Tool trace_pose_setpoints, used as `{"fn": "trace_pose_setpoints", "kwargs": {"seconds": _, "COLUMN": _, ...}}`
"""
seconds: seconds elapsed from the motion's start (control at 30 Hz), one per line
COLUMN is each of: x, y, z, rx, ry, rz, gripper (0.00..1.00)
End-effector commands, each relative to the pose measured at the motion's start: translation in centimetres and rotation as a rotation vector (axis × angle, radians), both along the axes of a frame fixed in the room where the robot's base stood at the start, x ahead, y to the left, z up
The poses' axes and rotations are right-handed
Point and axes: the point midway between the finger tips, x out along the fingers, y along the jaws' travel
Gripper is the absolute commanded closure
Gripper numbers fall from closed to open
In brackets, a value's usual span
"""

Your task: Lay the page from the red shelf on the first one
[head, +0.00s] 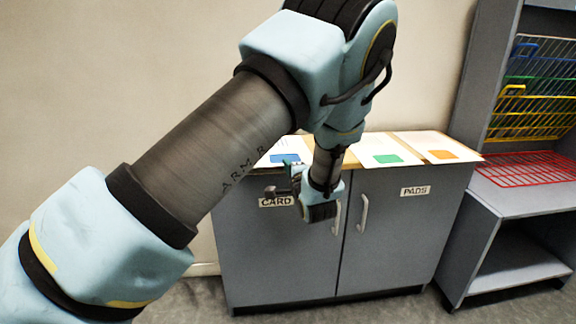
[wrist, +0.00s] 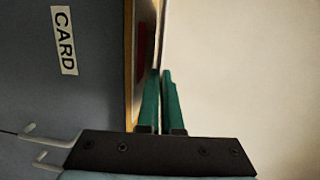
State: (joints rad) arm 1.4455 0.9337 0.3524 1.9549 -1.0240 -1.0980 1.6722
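In the head view my gripper (head: 294,168) is at the front edge of the cabinet top, by a white page with a blue patch (head: 285,158) at the left end. The red wire shelf (head: 525,170) at the right looks empty. My arm hides part of the cabinet top.
Pages with a green patch (head: 388,158) and an orange patch (head: 442,154) lie further right. The grey cabinet (head: 400,240) has CARD and PADS labels and door handles. Yellow, green and blue wire racks (head: 540,90) stand above the red shelf.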

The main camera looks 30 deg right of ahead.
Motion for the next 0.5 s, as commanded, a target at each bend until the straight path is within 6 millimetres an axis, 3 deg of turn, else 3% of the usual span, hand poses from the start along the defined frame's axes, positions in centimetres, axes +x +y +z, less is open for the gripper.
{"fn": "trace_pose_setpoints", "kwargs": {"seconds": 0.47, "x": 0.4, "y": -0.13, "z": -0.72, "rx": 0.0, "ry": 0.0, "rz": 0.001, "gripper": 1.0}}
{"fn": "trace_pose_setpoints", "kwargs": {"seconds": 0.5, "x": 0.39, "y": -0.13, "z": -0.72, "rx": 0.0, "ry": 0.0, "rz": 0.001, "gripper": 0.94}}
